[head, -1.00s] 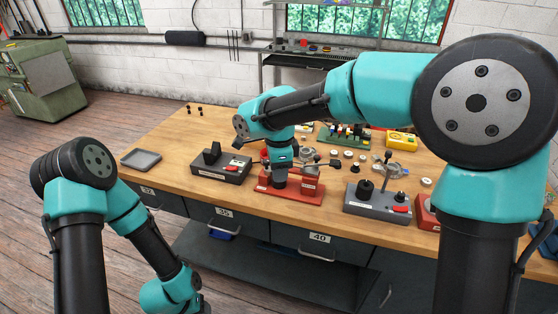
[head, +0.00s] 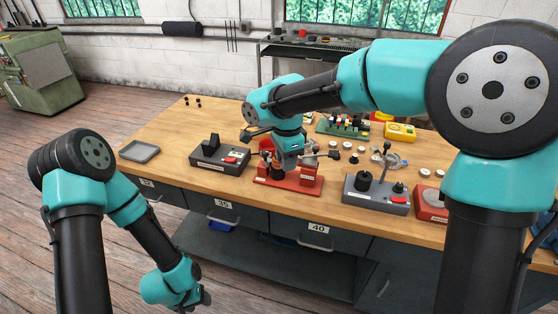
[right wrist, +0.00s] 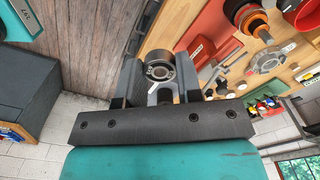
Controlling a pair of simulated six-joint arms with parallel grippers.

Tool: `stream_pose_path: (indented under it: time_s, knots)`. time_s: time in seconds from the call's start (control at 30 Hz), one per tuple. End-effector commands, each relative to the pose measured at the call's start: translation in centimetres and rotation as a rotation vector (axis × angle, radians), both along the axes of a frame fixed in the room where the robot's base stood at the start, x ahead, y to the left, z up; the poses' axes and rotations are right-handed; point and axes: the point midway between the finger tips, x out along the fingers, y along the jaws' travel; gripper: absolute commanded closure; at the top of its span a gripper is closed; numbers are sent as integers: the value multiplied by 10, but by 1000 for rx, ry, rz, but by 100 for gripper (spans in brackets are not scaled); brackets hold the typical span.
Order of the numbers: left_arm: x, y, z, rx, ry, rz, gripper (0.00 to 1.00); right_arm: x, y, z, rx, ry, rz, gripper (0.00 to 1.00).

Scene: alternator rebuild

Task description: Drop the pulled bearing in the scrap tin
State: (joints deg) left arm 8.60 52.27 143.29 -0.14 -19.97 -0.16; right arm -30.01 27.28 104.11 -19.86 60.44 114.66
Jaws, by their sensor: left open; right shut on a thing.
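My right gripper (head: 287,166) is above the red fixture (head: 288,184) near the table's front edge. In the right wrist view, my right gripper (right wrist: 160,82) is shut on the pulled bearing (right wrist: 159,70), a small steel ring with a dark centre. The bearing is hidden in the head view. My left gripper (head: 200,299) is low in front of the bench, apart from everything on the table; its fingers barely show. I cannot pick out the scrap tin with certainty. A shallow grey tray (head: 139,151) lies at the table's left end.
A dark grey fixture with a red button (head: 220,154) stands left of the red fixture. A grey press-like fixture (head: 376,194) stands to its right. A yellow meter (head: 400,132) and several small parts lie behind. The wooden tabletop (head: 172,141) is clear near the tray.

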Motion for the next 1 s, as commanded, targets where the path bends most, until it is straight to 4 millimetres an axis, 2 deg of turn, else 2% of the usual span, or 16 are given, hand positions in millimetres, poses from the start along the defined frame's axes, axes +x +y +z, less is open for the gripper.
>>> stream_pose_path:
  time_s: [0.8,1.0]
  knots:
    - [0,0,0,0,0,0,47,21,-124,13,0,-4,1065,91]
    - [0,0,0,0,0,0,47,22,-143,15,-2,-1,1235,91]
